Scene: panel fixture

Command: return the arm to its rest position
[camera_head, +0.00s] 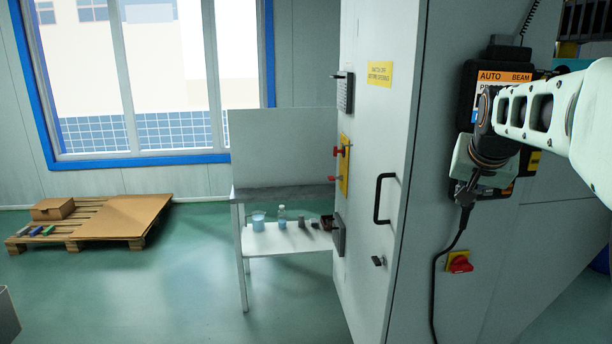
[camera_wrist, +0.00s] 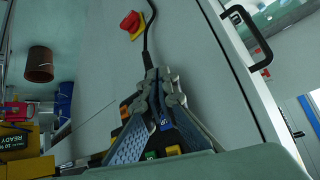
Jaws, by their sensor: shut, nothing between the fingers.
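My arm (camera_head: 560,105) reaches in from the right edge of the head view, its wrist bent down in front of the tall grey cabinet. My gripper (camera_head: 466,198) points downward there, partly hard to make out against the dark cable. In the wrist view my gripper (camera_wrist: 161,74) shows with its fingertips together and nothing between them. Behind the wrist hangs a pendant (camera_head: 505,77) with an orange "AUTO BEAM" label, partly covered by my arm. In the wrist view it shows between and behind the fingers. I cannot tell whether the gripper touches it.
The cabinet (camera_head: 375,130) has a black door handle (camera_head: 380,198) and a red-on-yellow rotary switch (camera_head: 459,262) below my gripper. A black cable (camera_head: 436,290) runs down the panel. A small table (camera_head: 284,192) with containers stands left; a pallet (camera_head: 74,241) lies farther left. Open floor lies between.

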